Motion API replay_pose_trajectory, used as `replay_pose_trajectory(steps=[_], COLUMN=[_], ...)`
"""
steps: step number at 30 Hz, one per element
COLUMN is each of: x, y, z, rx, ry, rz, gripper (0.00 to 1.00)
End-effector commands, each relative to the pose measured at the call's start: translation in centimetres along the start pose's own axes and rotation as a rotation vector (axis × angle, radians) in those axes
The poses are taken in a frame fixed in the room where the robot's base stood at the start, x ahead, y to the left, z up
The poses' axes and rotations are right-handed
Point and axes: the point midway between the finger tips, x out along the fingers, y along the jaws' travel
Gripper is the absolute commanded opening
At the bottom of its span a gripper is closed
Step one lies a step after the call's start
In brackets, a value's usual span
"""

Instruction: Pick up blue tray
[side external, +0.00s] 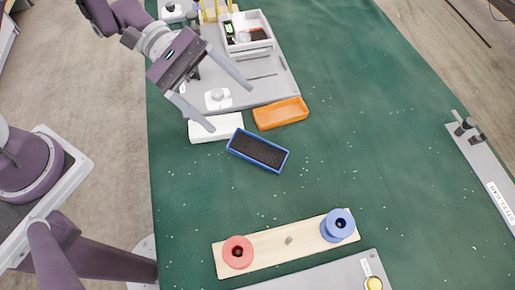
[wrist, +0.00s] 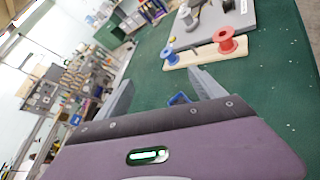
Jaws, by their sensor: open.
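The blue tray (side external: 258,151) is a small rectangular box with a blue rim and a dark inside. It lies tilted in direction on the green table, just in front of a white tray and an orange tray. My gripper (side external: 230,100) is open and empty, above and behind the blue tray in the side view, its two fingers spread apart. In the wrist view a bit of the blue tray (wrist: 179,98) shows between the fingers of my gripper (wrist: 172,75); the rest is hidden behind the gripper body.
An orange tray (side external: 281,113) and a white tray (side external: 215,128) sit close behind the blue tray. A grey board (side external: 278,88) holds a white bin (side external: 247,30). A wooden strip (side external: 285,244) carries a red spool (side external: 237,252) and a blue spool (side external: 338,224). The table's right middle is clear.

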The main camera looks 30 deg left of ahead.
Motion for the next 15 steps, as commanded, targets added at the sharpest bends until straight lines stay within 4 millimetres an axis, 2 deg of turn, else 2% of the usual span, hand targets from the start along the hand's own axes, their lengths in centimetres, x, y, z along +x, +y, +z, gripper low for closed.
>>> replay_pose_trajectory(steps=[1, 3, 6, 9, 15], x=[0.9, 1.8, 2.5, 2.9, 5.3], y=[-0.8, -2.0, -3.8, -4.8, -4.6], z=[-3.1, -7.0, -10.7, -12.2, -12.9], rx=[-0.117, -0.241, -0.354, -0.4, -0.406], ry=[0.001, 0.029, 0.073, 0.098, 0.102], rz=[0.061, 0.14, 0.205, 0.229, 0.23], gripper=[0.78, 0.78, 0.78, 0.78, 0.78])
